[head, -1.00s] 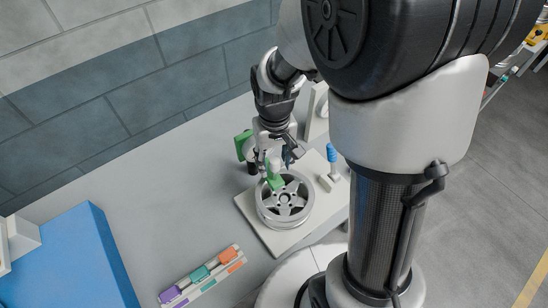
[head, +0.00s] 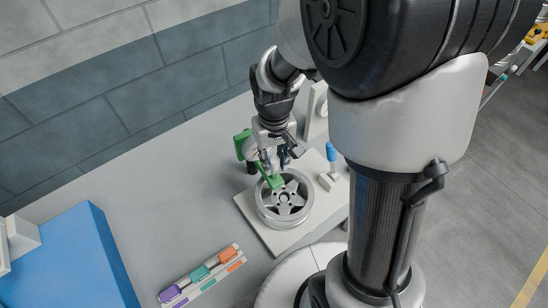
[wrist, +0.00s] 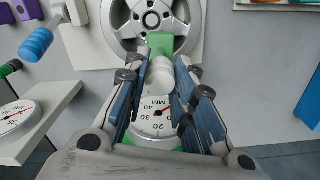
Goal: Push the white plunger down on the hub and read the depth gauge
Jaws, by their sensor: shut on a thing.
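The white plunger (wrist: 160,76) stands between the blue-padded fingers of my gripper (wrist: 160,92), which are shut on it. The gripper (head: 275,160) is low over the wheel's rim in the head view and largely hides the plunger there. A green block of the gauge (wrist: 161,43) reaches over the wheel hub (wrist: 152,20); it also shows in the head view (head: 274,181). The depth gauge's white dial (wrist: 154,120) shows below the plunger in the wrist view. Its red needle points to the upper right; the exact reading is too small to tell.
The wheel (head: 294,207) lies on a pale plate (head: 252,225). A blue-handled tool (head: 331,153) stands beside it. A second dial (wrist: 16,117) sits on a white stand at left in the wrist view. Coloured blocks in a rack (head: 202,280) and a blue box (head: 75,262) lie further left.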

